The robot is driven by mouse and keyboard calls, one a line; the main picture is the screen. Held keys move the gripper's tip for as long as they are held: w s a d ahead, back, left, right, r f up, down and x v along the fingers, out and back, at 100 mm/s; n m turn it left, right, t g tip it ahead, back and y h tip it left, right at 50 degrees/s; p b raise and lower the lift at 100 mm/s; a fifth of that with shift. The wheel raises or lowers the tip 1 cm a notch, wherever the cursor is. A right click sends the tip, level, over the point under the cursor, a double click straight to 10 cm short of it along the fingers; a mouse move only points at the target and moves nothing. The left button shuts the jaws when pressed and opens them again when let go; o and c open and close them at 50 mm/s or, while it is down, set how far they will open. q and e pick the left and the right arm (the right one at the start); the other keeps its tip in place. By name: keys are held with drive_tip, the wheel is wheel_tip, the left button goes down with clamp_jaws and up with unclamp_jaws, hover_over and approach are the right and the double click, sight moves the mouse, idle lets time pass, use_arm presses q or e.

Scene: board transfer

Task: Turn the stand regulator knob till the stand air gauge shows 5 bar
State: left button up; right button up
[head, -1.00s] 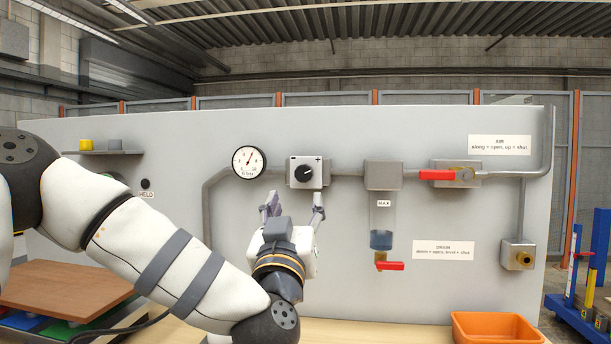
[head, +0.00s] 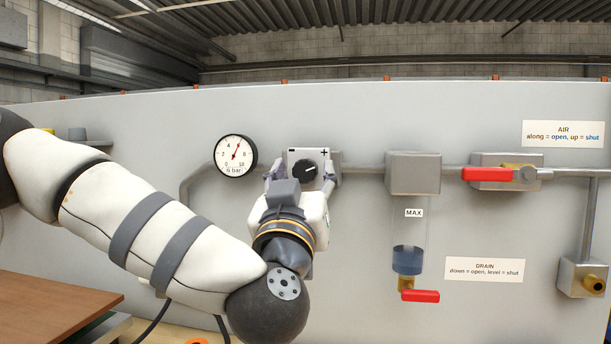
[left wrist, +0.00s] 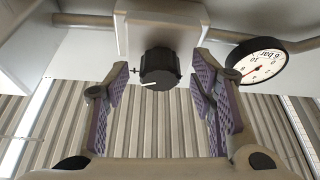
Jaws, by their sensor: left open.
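The stand regulator knob (head: 305,169) is black and round with a white mark, on a grey block with "-" and "+" labels. It also shows in the left wrist view (left wrist: 159,68). The round white stand air gauge (head: 236,156) is left of it; its red needle points up and slightly right, past the 4. The exact bar value is too small to tell. My left gripper (head: 299,178) is open, with one finger at each side of the knob. In the left wrist view the fingers (left wrist: 160,88) have a visible gap to the knob. My right gripper is not in view.
A grey pipe (head: 357,171) runs along the panel to a filter bowl (head: 409,225) and the red AIR valve handle (head: 487,174). The red DRAIN handle (head: 420,296) is below the bowl. A brown board (head: 50,305) lies at the lower left.

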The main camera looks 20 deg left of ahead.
use_arm(q)
drive_tip(key=c, duration=1.2)
drive_tip(key=shift+o, duration=0.3)
drive_tip(key=shift+n, duration=0.5)
drive_tip(key=shift+d+r+n+g+y, duration=0.1)
drive_tip(key=shift+n+g+y, duration=0.4)
drive_tip(key=shift+n, duration=0.85)
drive_tip(key=shift+f+n+g+y, duration=0.1)
drive_tip(key=shift+n+g+y, duration=0.4)
drive_tip(key=shift+n, duration=0.8)
drive_tip(key=shift+d+r+n+g+y, duration=0.1)
drive_tip(key=shift+n+g+y, duration=0.2)
drive_tip(key=shift+n+y, duration=0.75)
drive_tip(key=shift+n+h, duration=0.25)
drive_tip(key=shift+n, duration=0.35)
drive_tip(key=o, duration=1.1)
drive_tip(key=shift+o, duration=0.2)
